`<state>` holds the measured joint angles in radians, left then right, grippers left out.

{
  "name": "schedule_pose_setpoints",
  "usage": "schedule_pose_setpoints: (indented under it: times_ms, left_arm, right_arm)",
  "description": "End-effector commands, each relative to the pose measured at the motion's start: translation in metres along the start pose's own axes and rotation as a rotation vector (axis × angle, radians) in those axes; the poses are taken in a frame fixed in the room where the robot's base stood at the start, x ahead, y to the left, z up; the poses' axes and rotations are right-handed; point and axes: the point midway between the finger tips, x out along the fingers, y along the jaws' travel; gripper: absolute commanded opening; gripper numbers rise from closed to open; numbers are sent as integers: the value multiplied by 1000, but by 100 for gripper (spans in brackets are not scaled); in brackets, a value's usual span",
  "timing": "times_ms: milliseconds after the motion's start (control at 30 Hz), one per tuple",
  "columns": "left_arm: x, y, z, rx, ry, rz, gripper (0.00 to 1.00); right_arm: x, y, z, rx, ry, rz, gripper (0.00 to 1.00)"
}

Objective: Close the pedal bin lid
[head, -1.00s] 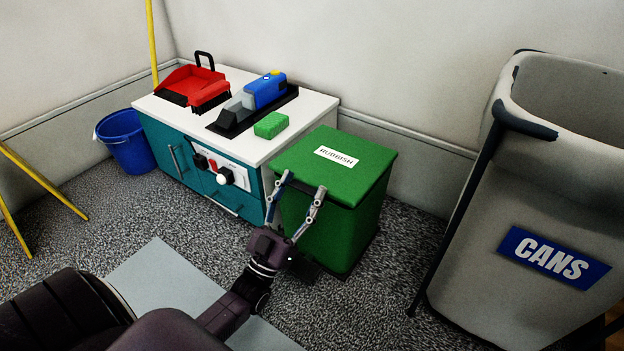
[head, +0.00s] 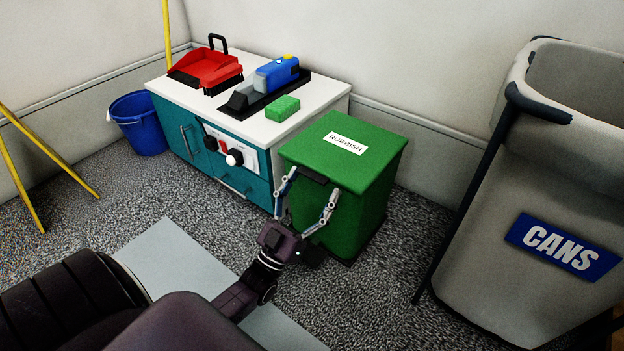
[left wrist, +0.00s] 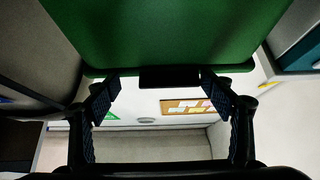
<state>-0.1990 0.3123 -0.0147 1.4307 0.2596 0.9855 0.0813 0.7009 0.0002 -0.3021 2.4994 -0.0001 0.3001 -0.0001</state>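The green pedal bin (head: 345,205) stands on the floor right of the cabinet. Its lid (head: 318,153), with a white RUBBISH label (head: 345,143), lies flat on top and looks shut. My left gripper (head: 312,188) is open at the bin's front upper edge, its fingers spread either side of a dark tab there. In the left wrist view the open fingers (left wrist: 160,85) flank the dark tab (left wrist: 168,78) on the edge of a green surface (left wrist: 165,30). I cannot tell whether the fingers touch the bin. My right gripper is not in view.
A blue bucket (head: 139,125) stands left. A grey CANS bin (head: 480,220) stands right. A pale mat (head: 180,255) lies in front.

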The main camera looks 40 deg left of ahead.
Motion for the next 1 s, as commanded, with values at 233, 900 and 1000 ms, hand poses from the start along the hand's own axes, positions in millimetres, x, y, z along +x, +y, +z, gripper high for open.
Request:
schedule_pose_setpoints:
  times_ms: [233, 900, 1000]
  left_arm:
    - [6, -1, -6, 5, 16, 2, 75]
    - [-35, 7, -8, 5, 15, 2, 75]
    - [-51, 9, -9, 6, 15, 2, 75]
  right_arm:
    - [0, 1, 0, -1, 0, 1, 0]
    - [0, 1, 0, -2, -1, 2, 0]
    - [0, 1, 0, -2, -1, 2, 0]
